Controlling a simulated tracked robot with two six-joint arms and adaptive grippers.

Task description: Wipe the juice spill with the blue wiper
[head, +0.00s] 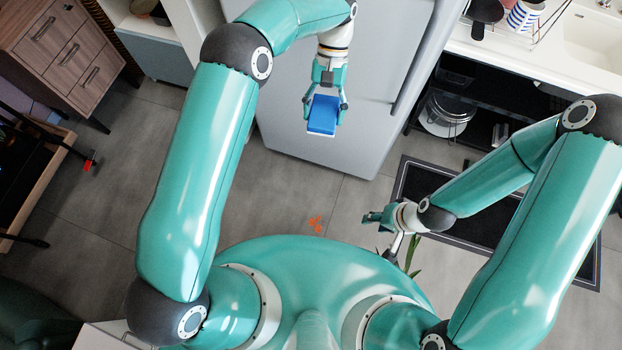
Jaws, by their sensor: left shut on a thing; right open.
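The blue wiper (322,115) is a small blue block with a pale underside. My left gripper (325,101) is shut on it and holds it in the air in front of the grey fridge. The juice spill (316,225) is a small orange patch on the grey floor tiles, below the wiper in the picture and just beyond my body. My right gripper (376,217) is open and empty, to the right of the spill and apart from it.
The grey fridge (290,70) stands behind the wiper. A dark mat (480,238) lies on the floor at right, beneath my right arm. A wooden drawer cabinet (65,55) stands at upper left. Green plant leaves (411,252) show near my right gripper. Floor around the spill is clear.

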